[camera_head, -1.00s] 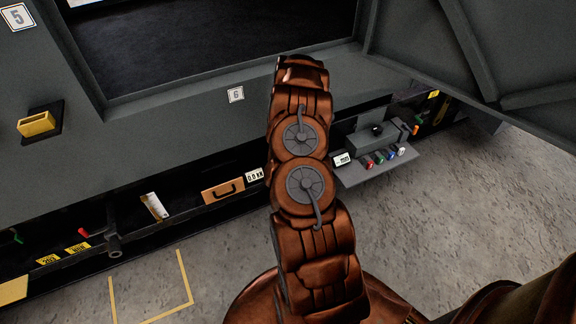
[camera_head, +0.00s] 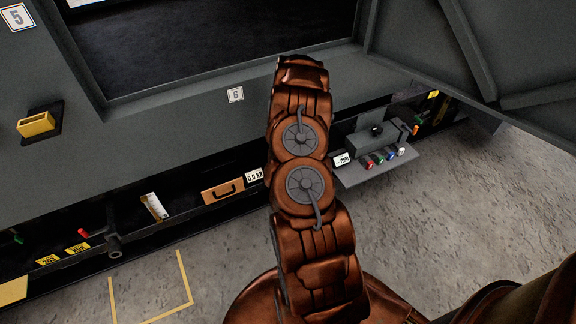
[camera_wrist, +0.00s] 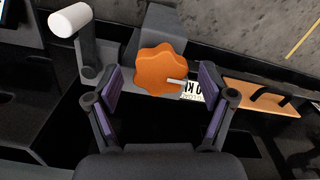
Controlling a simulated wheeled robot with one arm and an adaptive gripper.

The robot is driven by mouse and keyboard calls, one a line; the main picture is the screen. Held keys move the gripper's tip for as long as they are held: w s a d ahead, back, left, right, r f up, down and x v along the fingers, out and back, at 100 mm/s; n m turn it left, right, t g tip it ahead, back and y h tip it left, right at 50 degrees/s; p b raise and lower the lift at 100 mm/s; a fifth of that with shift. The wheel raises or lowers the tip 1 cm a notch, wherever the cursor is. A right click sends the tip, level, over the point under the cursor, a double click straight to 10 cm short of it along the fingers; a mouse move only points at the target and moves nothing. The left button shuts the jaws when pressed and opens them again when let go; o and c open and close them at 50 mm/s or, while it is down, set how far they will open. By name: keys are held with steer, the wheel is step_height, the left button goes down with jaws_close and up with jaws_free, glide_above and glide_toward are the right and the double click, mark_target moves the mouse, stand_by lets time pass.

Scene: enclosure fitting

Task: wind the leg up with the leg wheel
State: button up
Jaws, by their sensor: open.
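An orange lobed wheel (camera_wrist: 158,68), taken to be the leg wheel, faces the wrist camera on a grey block (camera_wrist: 160,28). A short pale pin sticks out at its right side. My gripper (camera_wrist: 161,84) is open, with one purple-padded finger on each side of the wheel in the picture. A gap shows between the wheel and each finger; how deep the fingers reach around it I cannot tell. In the head view my arm hides the gripper and the wheel. No leg can be made out.
A white-ended crank handle (camera_wrist: 70,20) stands close to the left finger. A grey shelf with several coloured knobs (camera_head: 376,164) juts out to the right. The floor in front is clear.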

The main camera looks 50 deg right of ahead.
step_height(320, 180, up, 12)
stand_by(0.7)
stand_by(0.4)
steer(key=s+a+r+n+p, duration=0.15)
steer(key=a+r+p, duration=0.45)
steer(key=a+r, duration=0.7)
steer(key=s+a+r+p, duration=0.3)
steer(key=a+r+p, duration=0.5)
steer(key=r, duration=0.9)
steer(key=s+a+r+g+p, duration=0.1)
steer(key=s+a+r+p, duration=0.5)
steer(key=s+r, duration=0.5)
steer(key=s+a+r+p, duration=0.5)
steer(key=s+a+r, duration=0.4)
steer(key=s, duration=0.5)
step_height(320, 180, up, 2)
steer(key=shift+a+m+g+p, duration=0.15)
steer(key=shift+m+g+p, duration=0.25)
steer(key=shift+m, duration=0.05)
